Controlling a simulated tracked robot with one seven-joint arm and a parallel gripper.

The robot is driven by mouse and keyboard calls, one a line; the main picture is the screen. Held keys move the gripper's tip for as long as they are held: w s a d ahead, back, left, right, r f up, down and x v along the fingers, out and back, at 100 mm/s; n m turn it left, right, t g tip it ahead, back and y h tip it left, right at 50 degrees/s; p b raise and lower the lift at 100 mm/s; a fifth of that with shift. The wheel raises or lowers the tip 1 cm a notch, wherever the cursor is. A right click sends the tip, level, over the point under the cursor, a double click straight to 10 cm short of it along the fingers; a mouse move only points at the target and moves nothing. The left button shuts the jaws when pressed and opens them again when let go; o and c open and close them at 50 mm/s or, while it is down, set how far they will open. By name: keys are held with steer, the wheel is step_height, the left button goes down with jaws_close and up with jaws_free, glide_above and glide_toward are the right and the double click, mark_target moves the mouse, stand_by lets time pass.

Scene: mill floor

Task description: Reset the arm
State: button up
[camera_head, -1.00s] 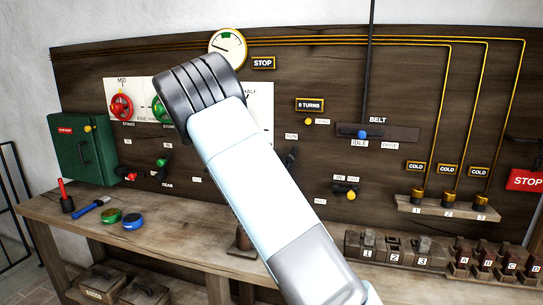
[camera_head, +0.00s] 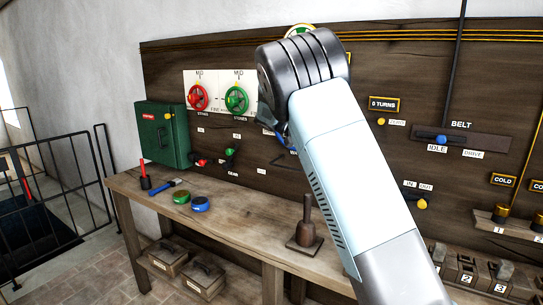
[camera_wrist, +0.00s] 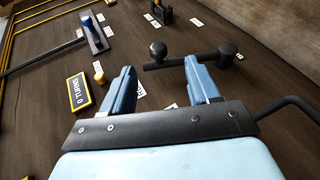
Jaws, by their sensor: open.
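My gripper (camera_wrist: 164,92) shows in the wrist view with its two blue fingers apart and nothing between them. Just beyond the fingers is a dark crank-like bar with a round knob (camera_wrist: 158,50), apart from them as far as I can tell. The yellow-edged "0 TURNS" sign (camera_wrist: 78,92) and a small yellow knob (camera_wrist: 99,74) lie to the left of the fingers.
The belt lever (camera_head: 441,140) is to the right. Black railings (camera_head: 60,185) stand at the left.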

steer(key=s+d+r+n+t+y, duration=0.1)
steer(key=s+d+y, duration=0.25)
steer(key=s, duration=0.55)
steer(key=s+d+r+n+t+y, duration=0.1)
steer(key=s+d+y, duration=0.3)
steer(key=s, duration=0.5)
steer(key=s+a+t+y, duration=0.2)
steer(key=s+a+t, duration=0.1)
steer(key=s, duration=0.8)
steer(key=s+a+f+n+t+y, duration=0.1)
steer(key=s+a+t+y, duration=0.2)
steer(key=s, duration=0.8)
steer(key=shift+a+f, duration=0.2)
steer(key=shift+a, duration=0.05)
steer(key=shift+s, duration=0.1)
